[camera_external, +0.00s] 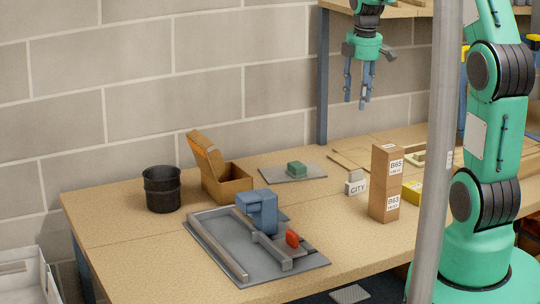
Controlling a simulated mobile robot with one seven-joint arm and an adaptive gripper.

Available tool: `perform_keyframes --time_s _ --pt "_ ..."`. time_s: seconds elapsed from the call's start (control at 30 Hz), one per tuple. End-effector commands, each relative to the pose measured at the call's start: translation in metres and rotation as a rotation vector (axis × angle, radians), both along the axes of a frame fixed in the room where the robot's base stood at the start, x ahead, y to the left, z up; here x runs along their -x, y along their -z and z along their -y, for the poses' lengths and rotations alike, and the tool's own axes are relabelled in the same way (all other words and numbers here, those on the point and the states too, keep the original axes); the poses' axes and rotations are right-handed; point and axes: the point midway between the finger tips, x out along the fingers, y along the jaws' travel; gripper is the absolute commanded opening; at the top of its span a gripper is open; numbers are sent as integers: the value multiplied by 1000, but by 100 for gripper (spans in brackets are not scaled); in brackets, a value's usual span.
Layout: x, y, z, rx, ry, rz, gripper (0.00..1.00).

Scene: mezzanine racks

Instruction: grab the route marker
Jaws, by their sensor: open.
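My gripper (356,98) hangs above the back of the table with its fingers pointing down, open and empty. A small grey block with a white face reading "CITY" (357,188) stands on the table, left of a tall brown carton; it looks most like the route marker, though I cannot be sure. My gripper is well above the tabletop and touches nothing. A red piece (292,238) sits at the right end of a grey railed plate (215,243). A green block (297,169) rests on a thin grey pad (273,174).
The tall brown carton (378,207) stands close beside the "CITY" block, with a yellow box (412,192) behind it. A blue device (256,208) stands on the railed plate. An open cardboard box (226,186) and black bin (162,190) are left. A grey post (437,130) crosses the foreground.

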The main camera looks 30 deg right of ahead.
Motion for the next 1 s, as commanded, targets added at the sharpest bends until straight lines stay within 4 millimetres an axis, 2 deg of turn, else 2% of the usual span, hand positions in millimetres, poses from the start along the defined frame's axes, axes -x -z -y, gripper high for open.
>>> perform_keyframes --time_s 0.03,0.2,0.4,0.5,0.7,1.0 --pt "-11 13 7 3 -40 -18 41" --pt "-43 55 26 12 -191 -64 41" --pt "-71 103 46 13 -351 -110 41" --pt "-79 121 53 11 -409 -125 41" --pt "-86 138 59 10 -463 -138 41" --pt "-86 138 60 11 -467 -138 41"
